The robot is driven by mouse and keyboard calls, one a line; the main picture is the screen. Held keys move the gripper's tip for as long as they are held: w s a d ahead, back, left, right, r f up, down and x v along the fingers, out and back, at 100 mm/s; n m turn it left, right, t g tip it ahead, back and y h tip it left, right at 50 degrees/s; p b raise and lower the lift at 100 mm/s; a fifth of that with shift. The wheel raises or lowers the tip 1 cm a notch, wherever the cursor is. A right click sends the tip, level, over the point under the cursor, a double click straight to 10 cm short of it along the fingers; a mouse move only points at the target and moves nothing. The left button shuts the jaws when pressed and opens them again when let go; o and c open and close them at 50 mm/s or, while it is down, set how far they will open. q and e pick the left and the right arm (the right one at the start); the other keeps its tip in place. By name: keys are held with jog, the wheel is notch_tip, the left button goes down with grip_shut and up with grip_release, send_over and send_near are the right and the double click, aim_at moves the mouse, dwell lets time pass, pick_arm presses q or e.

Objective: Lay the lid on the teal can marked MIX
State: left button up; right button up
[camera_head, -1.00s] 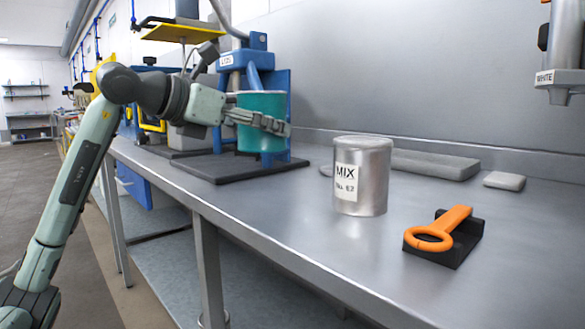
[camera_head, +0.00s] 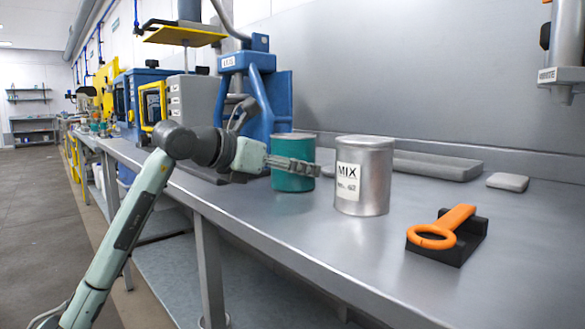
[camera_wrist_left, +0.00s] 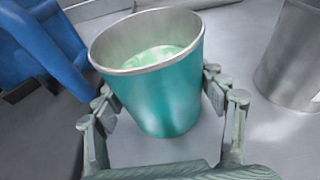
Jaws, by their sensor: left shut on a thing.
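A teal can (camera_head: 293,179) is between the fingers of my left gripper (camera_head: 292,167), which is shut on it. In the left wrist view the teal can (camera_wrist_left: 163,92) is upright or nearly so, open at the top, with pale green contents; the fingers (camera_wrist_left: 165,95) are at its two sides. I cannot tell whether its base touches the bench. The label MIX is on a silver can (camera_head: 375,180) standing upright just right of the teal one; no such label shows on the teal can. I cannot make out a separate lid. My right gripper is not in view.
An orange ring-handled tool (camera_head: 447,228) lies in a black holder (camera_head: 462,245) on the bench (camera_head: 300,222), at the right. Flat grey pieces (camera_head: 508,182) lie near the back wall. A blue stand (camera_head: 270,100) rises behind the teal can. The bench front is clear.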

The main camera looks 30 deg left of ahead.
pick_arm(q)
jog(key=o, duration=1.7)
jog(key=shift+f, duration=0.1)
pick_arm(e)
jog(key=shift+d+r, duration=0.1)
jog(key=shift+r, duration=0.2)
